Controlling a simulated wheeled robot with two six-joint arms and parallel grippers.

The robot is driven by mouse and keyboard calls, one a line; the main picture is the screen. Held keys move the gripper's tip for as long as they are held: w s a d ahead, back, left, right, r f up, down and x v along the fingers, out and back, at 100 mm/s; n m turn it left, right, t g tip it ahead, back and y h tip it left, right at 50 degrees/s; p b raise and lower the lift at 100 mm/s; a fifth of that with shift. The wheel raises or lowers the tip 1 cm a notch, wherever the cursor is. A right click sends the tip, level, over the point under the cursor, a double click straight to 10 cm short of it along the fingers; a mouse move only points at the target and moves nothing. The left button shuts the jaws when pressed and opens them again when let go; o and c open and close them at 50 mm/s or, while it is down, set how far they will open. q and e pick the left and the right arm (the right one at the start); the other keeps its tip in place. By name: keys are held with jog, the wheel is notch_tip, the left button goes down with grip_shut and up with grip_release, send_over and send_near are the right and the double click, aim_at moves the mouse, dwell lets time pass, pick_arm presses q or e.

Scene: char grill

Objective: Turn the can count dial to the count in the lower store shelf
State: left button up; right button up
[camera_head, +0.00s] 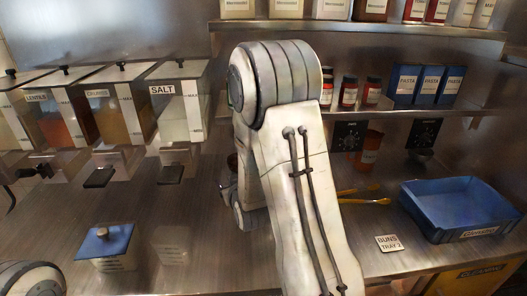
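Two black dial panels are on the back wall under the lower shelf: a left one (348,136) and a right one (424,133). Their lettering is too small to read, so I cannot tell which is the can count dial. The lower store shelf (400,112) holds red jars with dark lids (349,92) and several blue pasta boxes (428,85). My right arm covers the shelf's left part. Its gripper is hidden behind the arm. Only a link of my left arm shows at the lower left corner; its gripper is out of view.
Dispensers, one marked salt (178,105), line the left wall. A blue-lidded container (104,243) stands on the counter. At right are a blue tray (460,207), a buns tray label (389,243), yellow tongs (365,200) and a red-brown container (370,150). An upper shelf (360,28) holds more containers.

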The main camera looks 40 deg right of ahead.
jog(key=s+d+r+m+t+h, duration=0.1)
jog(key=s+d+h, duration=0.15)
jog(key=d, duration=0.35)
jog(key=s+d+m+t+h, duration=0.1)
jog(key=d+h, duration=0.2)
jog(key=d, duration=0.2)
jog(key=b+x, duration=0.1)
jog(key=x, duration=0.9)
jog(key=shift+d+r+b, duration=0.35)
jog(key=shift+d, duration=0.1)
